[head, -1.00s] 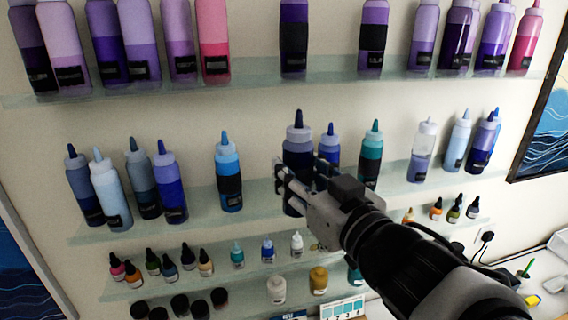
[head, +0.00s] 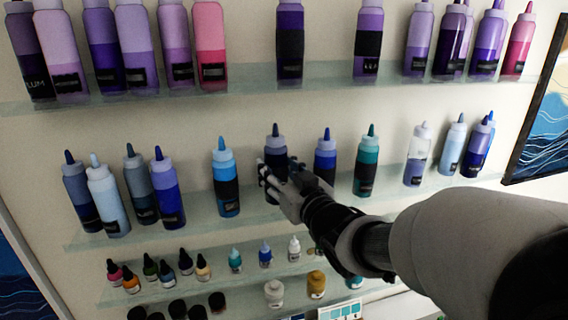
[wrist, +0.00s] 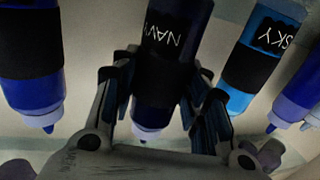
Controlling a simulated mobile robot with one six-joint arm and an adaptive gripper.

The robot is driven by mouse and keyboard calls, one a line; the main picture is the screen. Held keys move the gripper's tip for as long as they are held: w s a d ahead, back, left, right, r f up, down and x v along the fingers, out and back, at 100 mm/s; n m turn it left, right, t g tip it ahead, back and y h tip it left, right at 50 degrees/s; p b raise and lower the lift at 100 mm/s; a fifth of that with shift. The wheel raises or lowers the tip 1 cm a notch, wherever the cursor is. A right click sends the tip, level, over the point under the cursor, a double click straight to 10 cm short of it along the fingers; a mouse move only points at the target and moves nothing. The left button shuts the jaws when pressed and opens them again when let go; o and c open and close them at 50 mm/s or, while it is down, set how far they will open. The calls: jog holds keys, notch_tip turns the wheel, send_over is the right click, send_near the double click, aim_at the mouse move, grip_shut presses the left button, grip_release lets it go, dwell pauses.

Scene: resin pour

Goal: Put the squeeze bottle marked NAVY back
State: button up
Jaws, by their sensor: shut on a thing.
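The squeeze bottle marked NAVY (head: 276,150), dark blue with a dark band and nozzle, stands upright in the gap on the middle shelf (head: 400,195). My gripper (head: 270,180) is shut around it from the front and hides its lower part. In the wrist view, the NAVY bottle (wrist: 160,85) appears upside down between my two fingers (wrist: 160,100), its label partly readable. I cannot tell whether its base touches the shelf.
The light blue SKY bottle (head: 226,170) stands left of it, and a blue bottle (head: 325,160) stands close on the right, with a teal bottle (head: 367,158) beyond. Small bottles (head: 265,252) line the lower shelf under my arm.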

jog(key=shift+w+f, duration=0.3)
jog(key=shift+f, duration=0.5)
jog(key=shift+s, duration=0.15)
jog(key=shift+f, duration=0.2)
jog(key=o, duration=1)
jog(key=shift+r, duration=0.1)
